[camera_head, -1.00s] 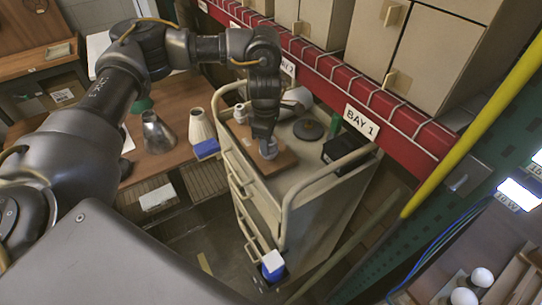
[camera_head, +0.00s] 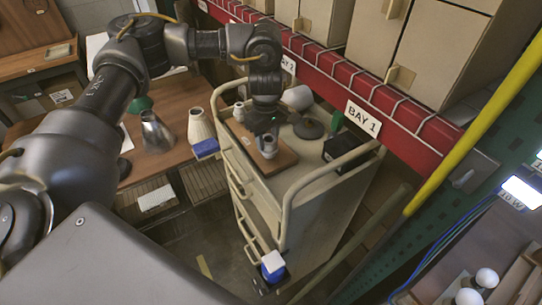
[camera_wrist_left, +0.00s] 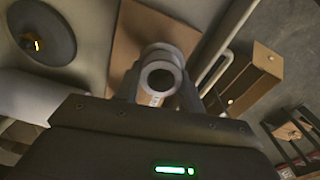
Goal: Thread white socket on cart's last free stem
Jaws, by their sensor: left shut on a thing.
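My left gripper (camera_head: 266,130) points down over the wooden board (camera_head: 287,160) on the cart (camera_head: 318,192). It is shut on a white socket (camera_head: 268,149), a short pale cylinder. In the left wrist view the socket (camera_wrist_left: 160,77) shows end-on between the fingers, with a dark round opening, above the brown board. I cannot tell whether its lower end touches the board. No stem shows clearly under it. Another small white part (camera_head: 240,111) stands at the board's far left end. My right gripper is not in view.
A dark round disc (camera_head: 309,128) and a black box (camera_head: 343,145) share the cart top. The cart's beige rail (camera_head: 287,205) rises around its edge. A grey cone (camera_head: 156,134) and a cream cone (camera_head: 200,127) stand left of it. The red shelf beam (camera_head: 400,118) is behind.

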